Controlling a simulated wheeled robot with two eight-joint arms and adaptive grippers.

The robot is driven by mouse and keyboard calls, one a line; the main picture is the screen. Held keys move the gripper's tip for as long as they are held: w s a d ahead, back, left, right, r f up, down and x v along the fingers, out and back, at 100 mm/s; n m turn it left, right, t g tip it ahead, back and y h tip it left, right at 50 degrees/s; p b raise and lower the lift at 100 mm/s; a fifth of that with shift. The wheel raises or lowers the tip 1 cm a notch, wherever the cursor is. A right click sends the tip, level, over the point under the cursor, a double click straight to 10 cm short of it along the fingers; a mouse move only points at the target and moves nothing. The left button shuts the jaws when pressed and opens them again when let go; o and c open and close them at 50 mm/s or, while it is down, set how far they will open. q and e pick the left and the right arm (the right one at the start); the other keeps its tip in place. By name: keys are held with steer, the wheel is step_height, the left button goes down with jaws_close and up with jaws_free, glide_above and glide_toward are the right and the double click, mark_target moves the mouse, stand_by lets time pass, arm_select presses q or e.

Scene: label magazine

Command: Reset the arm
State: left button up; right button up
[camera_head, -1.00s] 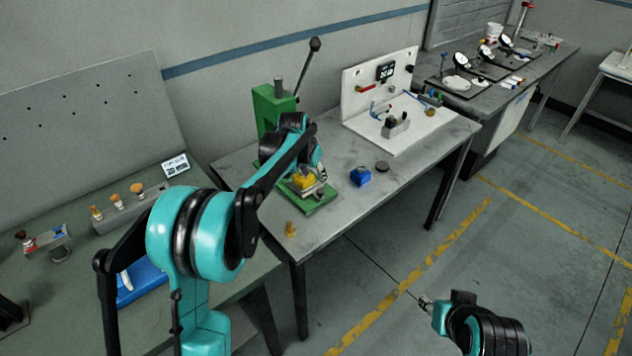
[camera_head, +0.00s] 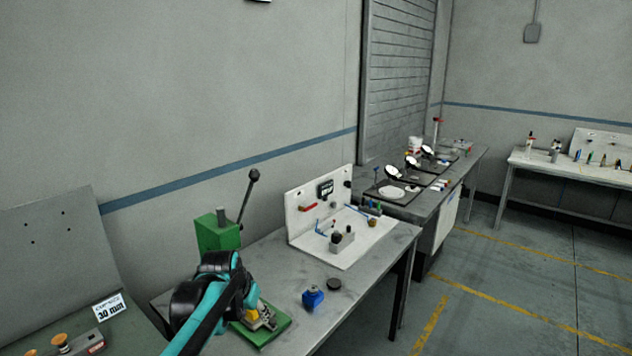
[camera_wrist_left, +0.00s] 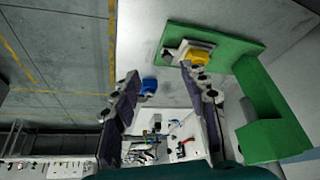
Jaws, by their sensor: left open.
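My left arm comes in from the lower left in the head view, in front of the green press (camera_head: 218,232). Its gripper is mostly hidden there behind the wrist. In the left wrist view my left gripper (camera_wrist_left: 160,78) is open, with two dark fingers apart and nothing between the tips. The green press (camera_wrist_left: 272,138) lies to the right there, with a yellow block (camera_wrist_left: 197,56) in a grey holder on its base, just beyond the right fingertip. A blue block (camera_wrist_left: 149,85) sits on the table beyond the fingers. My right gripper is not in view.
A further bench (camera_head: 440,195) is behind. The floor at the right is clear.

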arm_select(q)
steer(key=s+f+n+t, duration=0.1)
steer(key=s+f, duration=0.1)
steer(key=s, duration=1.1)
steer(key=s+f+n+t, duration=0.1)
steer(key=s+f, duration=0.2)
steer(key=s, duration=1)
steer(key=shift+s+a+y+b, duration=0.4)
steer(key=shift+a, duration=0.05)
